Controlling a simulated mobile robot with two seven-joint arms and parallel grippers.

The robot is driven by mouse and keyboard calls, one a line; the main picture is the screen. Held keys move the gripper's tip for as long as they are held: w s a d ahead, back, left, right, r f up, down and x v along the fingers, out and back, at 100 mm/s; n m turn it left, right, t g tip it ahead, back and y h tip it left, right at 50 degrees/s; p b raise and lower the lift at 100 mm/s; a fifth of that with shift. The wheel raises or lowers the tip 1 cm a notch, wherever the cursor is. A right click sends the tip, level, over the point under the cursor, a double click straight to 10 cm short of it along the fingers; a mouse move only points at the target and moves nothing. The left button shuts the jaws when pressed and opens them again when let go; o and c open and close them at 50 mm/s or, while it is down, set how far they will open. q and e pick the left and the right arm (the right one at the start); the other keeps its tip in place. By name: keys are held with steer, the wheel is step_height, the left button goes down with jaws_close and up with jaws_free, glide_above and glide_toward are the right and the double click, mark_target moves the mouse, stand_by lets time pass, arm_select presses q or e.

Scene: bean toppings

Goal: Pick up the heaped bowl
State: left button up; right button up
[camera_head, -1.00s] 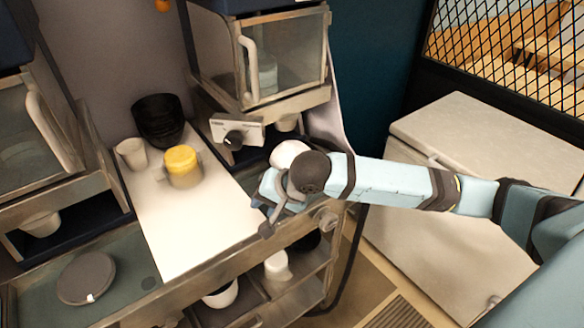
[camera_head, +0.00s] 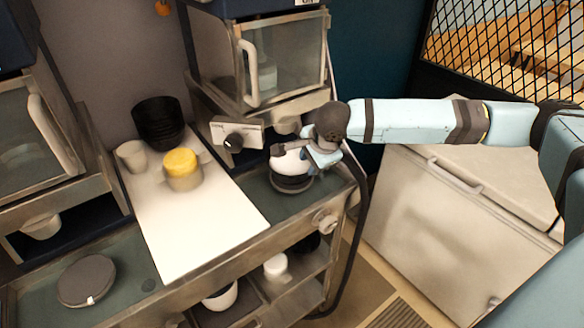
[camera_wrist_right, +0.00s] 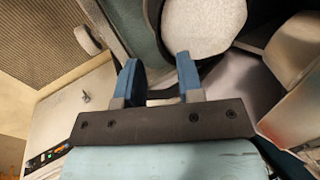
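A pale bowl with a yellow heap (camera_head: 182,169) stands on the white board, left of my right gripper. My right gripper (camera_head: 308,152) is over the right part of the counter, at a white rounded thing (camera_head: 289,164) above a dark round base. In the wrist view the two blue fingers (camera_wrist_right: 157,68) are apart with nothing clearly held between them. The white speckled round top (camera_wrist_right: 203,25) lies just beyond the right finger; I cannot tell whether they touch. I cannot tell if this is a heaped bowl. My left gripper is out of view.
A black bowl stack (camera_head: 158,122) and a white cup (camera_head: 132,155) stand at the back of the white board (camera_head: 190,232). A glass-fronted cabinet (camera_head: 285,58) hangs above. A dark disc (camera_head: 87,280) lies at left. The board's front is clear.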

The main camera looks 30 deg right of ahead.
steer(key=p+x, duration=0.1)
steer(key=x, duration=0.5)
steer(key=shift+w+f, duration=0.15)
steer(key=shift+f, duration=0.1)
jaws_close()
